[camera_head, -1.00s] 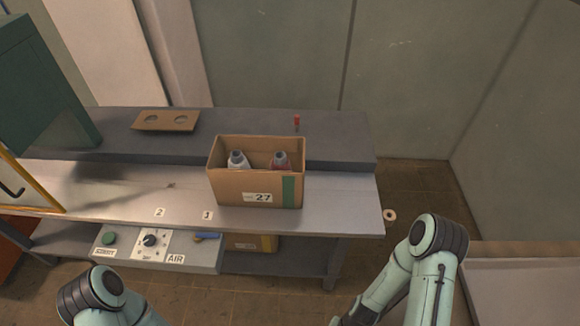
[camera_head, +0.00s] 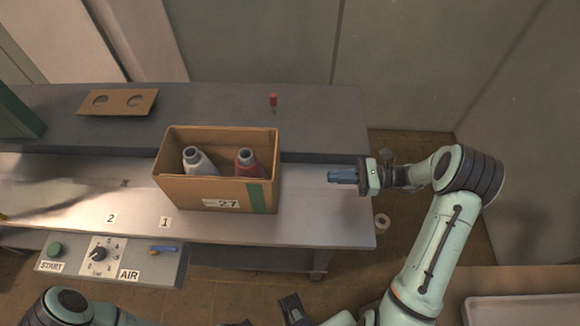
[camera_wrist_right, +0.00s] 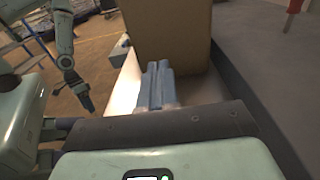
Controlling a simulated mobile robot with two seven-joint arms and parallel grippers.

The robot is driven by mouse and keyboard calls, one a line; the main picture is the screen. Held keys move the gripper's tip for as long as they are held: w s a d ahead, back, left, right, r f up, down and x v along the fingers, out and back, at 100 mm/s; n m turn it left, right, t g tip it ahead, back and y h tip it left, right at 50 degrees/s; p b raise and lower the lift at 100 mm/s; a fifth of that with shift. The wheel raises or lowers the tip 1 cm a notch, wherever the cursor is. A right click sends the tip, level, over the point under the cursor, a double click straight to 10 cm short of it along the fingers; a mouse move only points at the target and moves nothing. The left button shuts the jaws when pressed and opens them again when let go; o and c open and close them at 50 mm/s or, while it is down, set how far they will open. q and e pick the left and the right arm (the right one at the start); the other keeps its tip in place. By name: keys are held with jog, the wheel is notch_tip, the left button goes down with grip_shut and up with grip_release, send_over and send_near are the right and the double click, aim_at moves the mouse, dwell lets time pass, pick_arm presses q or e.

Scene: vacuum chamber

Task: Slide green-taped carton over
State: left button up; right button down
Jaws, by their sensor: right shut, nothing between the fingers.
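The brown open carton (camera_head: 225,195) with a green tape strip and a label reading 27 stands upright on the metal bench. A grey-white bottle (camera_head: 197,163) and a red bottle (camera_head: 248,164) stand in it. My right gripper (camera_head: 332,176) is to the right of the carton, pointing left at its side, shut and empty, with a gap between. In the right wrist view its closed fingers (camera_wrist_right: 158,68) point at the carton's brown side (camera_wrist_right: 165,35). A dark part, probably my left gripper (camera_head: 291,308), shows at the bottom edge; its jaws are unclear.
Number labels 2 (camera_head: 111,219) and 1 (camera_head: 164,222) mark the bench front left of the carton's front corner. A control panel (camera_head: 100,256) sits below. The bench left of the carton is mostly clear.

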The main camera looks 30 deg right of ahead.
pick_arm(q)
notch_tip(320, 180, down, 3)
jog(key=shift+f+b, duration=0.15)
jog(key=shift+b, duration=0.9)
pick_arm(e)
jog(key=x, duration=1.3)
jog(key=shift+w+f, duration=0.4)
